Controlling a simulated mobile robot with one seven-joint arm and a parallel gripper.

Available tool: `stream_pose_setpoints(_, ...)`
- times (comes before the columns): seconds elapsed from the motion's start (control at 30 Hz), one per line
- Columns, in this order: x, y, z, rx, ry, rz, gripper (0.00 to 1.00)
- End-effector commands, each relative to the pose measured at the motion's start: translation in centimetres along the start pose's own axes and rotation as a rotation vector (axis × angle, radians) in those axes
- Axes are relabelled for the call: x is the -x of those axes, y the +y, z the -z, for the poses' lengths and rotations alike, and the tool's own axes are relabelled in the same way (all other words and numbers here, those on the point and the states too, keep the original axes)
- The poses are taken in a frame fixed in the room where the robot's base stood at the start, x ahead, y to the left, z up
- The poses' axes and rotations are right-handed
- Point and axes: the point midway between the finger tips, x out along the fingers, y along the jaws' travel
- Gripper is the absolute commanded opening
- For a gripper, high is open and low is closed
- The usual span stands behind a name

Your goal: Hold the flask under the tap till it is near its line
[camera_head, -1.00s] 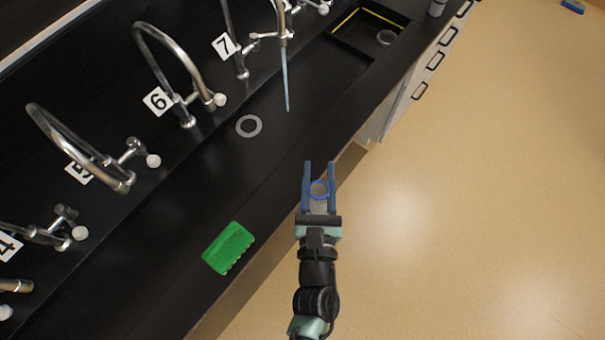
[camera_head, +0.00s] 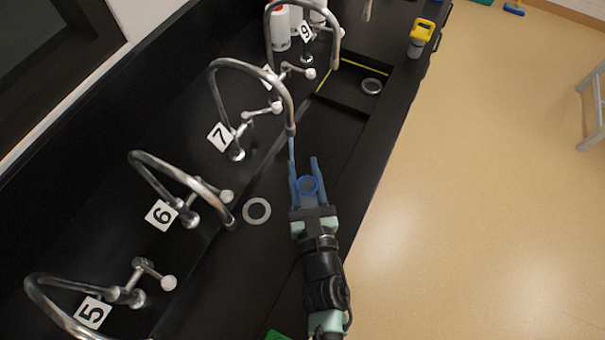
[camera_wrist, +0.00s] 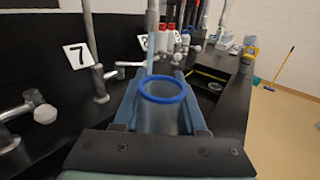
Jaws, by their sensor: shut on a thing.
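My gripper (camera_head: 304,170) is shut on a clear flask with a blue rim (camera_head: 307,185), which also shows in the wrist view (camera_wrist: 163,90). The flask is held over the black counter, just right of the tap marked 7 (camera_head: 290,128). A thin pale blue water stream (camera_head: 291,150) runs down from that tap. In the head view the stream comes down by my left fingertip, apart from the rim. In the wrist view the stream (camera_wrist: 150,50) shows just beyond the rim. The flask's line and any water inside cannot be made out.
Tap 6 (camera_head: 185,180) and tap 5 (camera_head: 65,300) stand to the left, tap 9 (camera_head: 338,45) farther back. A yellow-edged sink recess (camera_head: 340,98) is behind. A yellow-topped bottle (camera_head: 421,38) stands at the right edge.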

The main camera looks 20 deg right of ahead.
Motion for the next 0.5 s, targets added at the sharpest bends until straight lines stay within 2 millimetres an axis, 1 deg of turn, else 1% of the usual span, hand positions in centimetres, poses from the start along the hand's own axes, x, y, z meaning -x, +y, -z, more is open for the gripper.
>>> stream_pose_setpoints(0.1, -1.6, 0.2, 1.0, -0.001, -0.002, 0.001, 0.0)
stream_pose_setpoints(0.4, -5.5, 0.8, 2.7, 0.0, -0.002, 0.0, 0.0)
stream_pose_setpoints(0.5, -6.8, 1.1, 2.6, 0.001, -0.003, -0.002, 0.0)
